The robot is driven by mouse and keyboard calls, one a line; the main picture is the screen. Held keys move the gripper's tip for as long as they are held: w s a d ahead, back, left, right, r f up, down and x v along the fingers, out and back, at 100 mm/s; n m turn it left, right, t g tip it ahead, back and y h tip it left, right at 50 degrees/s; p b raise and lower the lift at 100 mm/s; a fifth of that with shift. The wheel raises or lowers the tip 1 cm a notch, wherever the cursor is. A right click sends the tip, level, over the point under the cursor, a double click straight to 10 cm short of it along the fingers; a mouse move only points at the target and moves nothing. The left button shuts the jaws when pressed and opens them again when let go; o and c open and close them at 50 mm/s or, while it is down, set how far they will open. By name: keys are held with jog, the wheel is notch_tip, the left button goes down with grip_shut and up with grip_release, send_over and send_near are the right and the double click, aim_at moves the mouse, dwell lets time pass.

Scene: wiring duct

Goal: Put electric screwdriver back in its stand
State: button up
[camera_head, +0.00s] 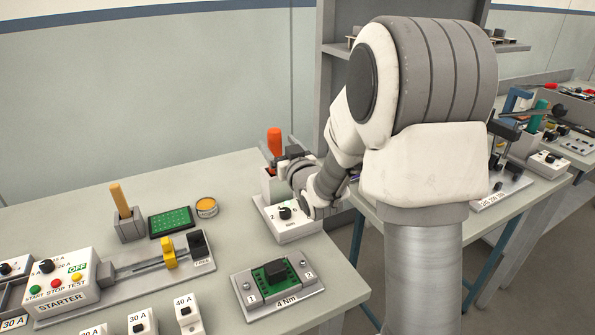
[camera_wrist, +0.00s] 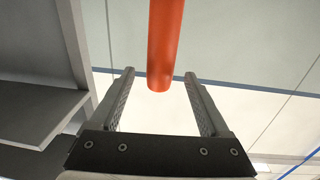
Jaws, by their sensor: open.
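An orange upright handle (camera_head: 274,141), which looks like the electric screwdriver, rises from a light block at the table's back right. In the wrist view the orange cylinder (camera_wrist: 165,40) comes down from the top edge, its rounded end in line with the gap between my fingers. My gripper (camera_wrist: 160,73) is open, with a finger on either side of that end in the picture and no visible contact. In the head view my wrist partly hides the block and the fingertips. A white box with a black dial (camera_head: 285,213) stands just in front; I cannot tell whether it belongs to the stand.
A torque fixture marked 4 Nm (camera_head: 278,288) lies in front of the dial box. A yellow-handled tool (camera_head: 121,200) in a grey block, a green board (camera_head: 171,222) and a round tin (camera_head: 206,207) are left. A second bench with tools (camera_head: 545,165) is right.

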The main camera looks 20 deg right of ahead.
jog(key=s+d+b, duration=0.1)
jog(key=s+b, duration=0.7)
jog(key=s, duration=0.6)
jog(key=shift+d, duration=0.4)
jog(key=shift+r, duration=0.1)
jog(key=s+a+f+m+g+h, duration=0.15)
jog(key=s+g, duration=0.25)
jog(key=s, duration=0.4)
jog(key=s+f+g, duration=0.3)
jog(key=s+g, duration=0.1)
jog(key=s, duration=0.3)
jog(key=s+a+f+g+h, duration=0.1)
jog(key=s+f+g, duration=0.25)
jog(key=s, duration=0.45)
notch_tip(320, 180, up, 19)
jog(key=p, duration=1.8)
jog(key=shift+g, duration=0.35)
